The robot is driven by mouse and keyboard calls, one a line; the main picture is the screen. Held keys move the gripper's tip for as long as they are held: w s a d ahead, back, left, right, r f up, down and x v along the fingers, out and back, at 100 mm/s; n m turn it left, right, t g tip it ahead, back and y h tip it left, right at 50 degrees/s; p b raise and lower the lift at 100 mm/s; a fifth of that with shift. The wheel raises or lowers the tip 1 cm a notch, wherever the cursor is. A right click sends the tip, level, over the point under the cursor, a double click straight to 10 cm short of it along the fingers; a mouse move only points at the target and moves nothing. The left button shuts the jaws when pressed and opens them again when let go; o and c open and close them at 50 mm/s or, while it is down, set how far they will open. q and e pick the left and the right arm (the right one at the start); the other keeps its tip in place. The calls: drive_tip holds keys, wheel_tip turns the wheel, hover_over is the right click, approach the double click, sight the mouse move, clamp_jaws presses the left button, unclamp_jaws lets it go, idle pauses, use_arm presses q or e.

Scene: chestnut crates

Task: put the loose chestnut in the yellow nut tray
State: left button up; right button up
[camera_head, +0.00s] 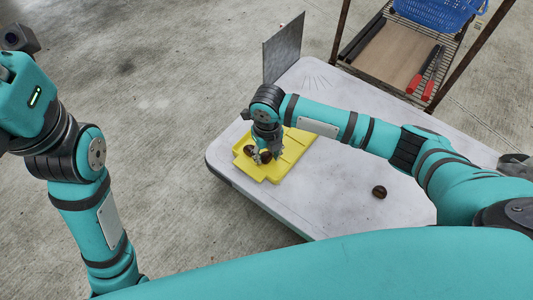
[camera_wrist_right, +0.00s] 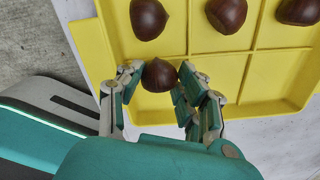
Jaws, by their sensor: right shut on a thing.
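The yellow nut tray (camera_head: 292,150) lies on the pale top, split into shallow compartments; its yellow wall also shows in the right wrist view (camera_wrist_right: 92,45). My right gripper (camera_wrist_right: 160,77) is shut on a dark brown chestnut (camera_wrist_right: 159,75), with a finger on either side, over the tray's near part. I cannot tell whether this chestnut touches the tray floor. Three other chestnuts, left (camera_wrist_right: 148,18), middle (camera_wrist_right: 226,14) and right (camera_wrist_right: 298,10), sit in compartments beyond it. In the head view my right gripper (camera_head: 262,154) partly hides the tray. My left gripper's fingers are not visible.
Another chestnut (camera_head: 379,191) lies on the pale top, right of the tray. A grey upright panel (camera_head: 283,48) stands at the back edge. A wire rack with a blue basket (camera_head: 440,12) and red-handled tool (camera_head: 414,84) is behind.

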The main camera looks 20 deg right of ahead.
drive_tip(key=shift+f, duration=0.1)
drive_tip(key=shift+f, duration=0.25)
drive_tip(key=o, duration=0.6)
